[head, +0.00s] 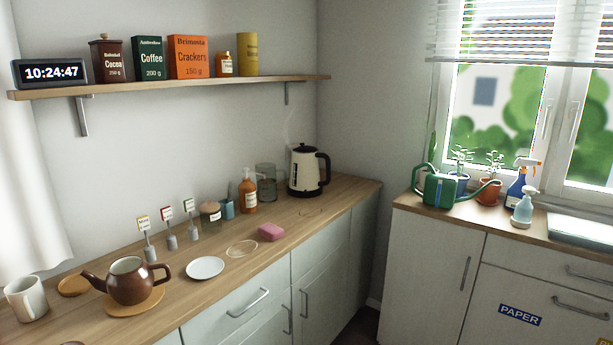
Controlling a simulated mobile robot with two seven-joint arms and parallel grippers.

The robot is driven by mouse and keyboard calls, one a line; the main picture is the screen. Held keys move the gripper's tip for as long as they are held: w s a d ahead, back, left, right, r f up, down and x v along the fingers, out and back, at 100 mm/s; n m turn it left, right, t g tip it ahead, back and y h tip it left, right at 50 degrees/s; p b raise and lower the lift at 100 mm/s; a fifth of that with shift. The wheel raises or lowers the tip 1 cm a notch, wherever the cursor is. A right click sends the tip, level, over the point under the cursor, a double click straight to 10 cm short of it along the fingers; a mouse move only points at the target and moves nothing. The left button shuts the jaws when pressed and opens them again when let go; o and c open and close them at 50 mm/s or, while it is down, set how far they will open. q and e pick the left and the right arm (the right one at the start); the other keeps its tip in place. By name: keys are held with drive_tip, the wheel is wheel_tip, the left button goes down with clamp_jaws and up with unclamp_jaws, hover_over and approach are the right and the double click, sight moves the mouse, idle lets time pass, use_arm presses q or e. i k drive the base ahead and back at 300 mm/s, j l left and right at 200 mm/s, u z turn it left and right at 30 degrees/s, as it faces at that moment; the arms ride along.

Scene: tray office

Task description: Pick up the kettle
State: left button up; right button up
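The kettle (305,171) is cream with a black lid, black base and black handle on its right side. It stands upright at the far right end of the wooden counter (222,243), near the corner of the room. Faint steam seems to rise above it. Neither of my grippers is in the head view.
Glass jars (265,181) and an amber pump bottle (248,193) stand left of the kettle. A pink sponge (271,231) lies in front. A brown teapot (130,281), white plate (205,268) and mug (26,299) are nearer. A shelf (180,85) hangs above.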

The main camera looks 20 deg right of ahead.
sight(304, 174)
drive_tip(key=i+l+u, duration=0.1)
drive_tip(key=l, duration=0.3)
drive_tip(key=i+l+u, duration=0.1)
drive_tip(key=i+l, duration=0.15)
drive_tip(key=l, duration=0.2)
drive_tip(key=i+l+u, duration=0.1)
drive_tip(key=l, duration=0.35)
drive_tip(key=i+l+u, duration=0.1)
drive_tip(key=l, duration=0.35)
drive_tip(key=i+l+u, duration=0.15)
drive_tip(key=l, duration=0.35)
drive_tip(key=i+l+u, duration=0.1)
drive_tip(key=l, duration=0.35)
drive_tip(key=i+l+u, duration=0.1)
drive_tip(key=l, duration=0.4)
drive_tip(key=i, duration=0.1)
